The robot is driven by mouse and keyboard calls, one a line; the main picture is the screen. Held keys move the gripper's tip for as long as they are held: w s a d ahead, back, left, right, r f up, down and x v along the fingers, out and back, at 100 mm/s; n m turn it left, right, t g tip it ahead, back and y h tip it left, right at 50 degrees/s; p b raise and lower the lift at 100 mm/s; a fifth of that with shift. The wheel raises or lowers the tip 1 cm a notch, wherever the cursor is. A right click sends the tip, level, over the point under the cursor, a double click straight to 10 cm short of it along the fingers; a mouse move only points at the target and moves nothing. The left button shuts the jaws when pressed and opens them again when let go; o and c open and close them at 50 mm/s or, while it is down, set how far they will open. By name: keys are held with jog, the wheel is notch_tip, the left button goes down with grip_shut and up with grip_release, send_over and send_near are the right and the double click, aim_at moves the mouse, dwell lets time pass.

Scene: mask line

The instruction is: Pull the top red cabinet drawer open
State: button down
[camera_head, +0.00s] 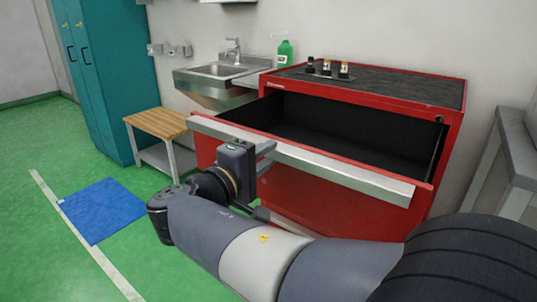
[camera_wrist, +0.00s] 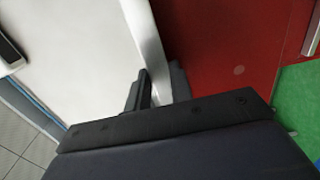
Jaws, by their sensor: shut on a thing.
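The red cabinet (camera_head: 450,140) stands against the wall with its top drawer (camera_head: 345,130) pulled out. The drawer's dark inside shows from above and looks empty. A long silver handle (camera_head: 340,172) runs along the top of the drawer front. My gripper (camera_head: 266,158) is at the handle, left of its middle, with my arm reaching from the lower right. In the wrist view my gripper's two dark fingers (camera_wrist: 158,88) are shut on the silver handle strip (camera_wrist: 146,40), beside the red front (camera_wrist: 220,60). My wrist and arm hide part of the cabinet's lower front.
Several small items (camera_head: 328,68) and a green bottle (camera_head: 284,50) stand at the back. A sink (camera_head: 218,70), a wooden bench (camera_head: 157,123) and teal lockers (camera_head: 110,70) are left. A blue mat (camera_head: 103,210) lies on open green floor. A grey table (camera_head: 515,150) is close right.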

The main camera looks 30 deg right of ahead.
jog(key=shift+s+a+f, duration=0.2)
jog(key=shift+a+f, duration=0.15)
jog(key=shift+a, duration=0.05)
jog(key=c, duration=1.5)
grip_release()
jog(key=shift+o, duration=0.9)
jog(key=shift+r, duration=0.15)
jog(key=p+v, duration=0.2)
jog(key=v, duration=0.8)
jog(key=shift+a, duration=0.35)
jog(key=shift+b+x, duration=0.95)
jog(key=shift+x, duration=4.5)
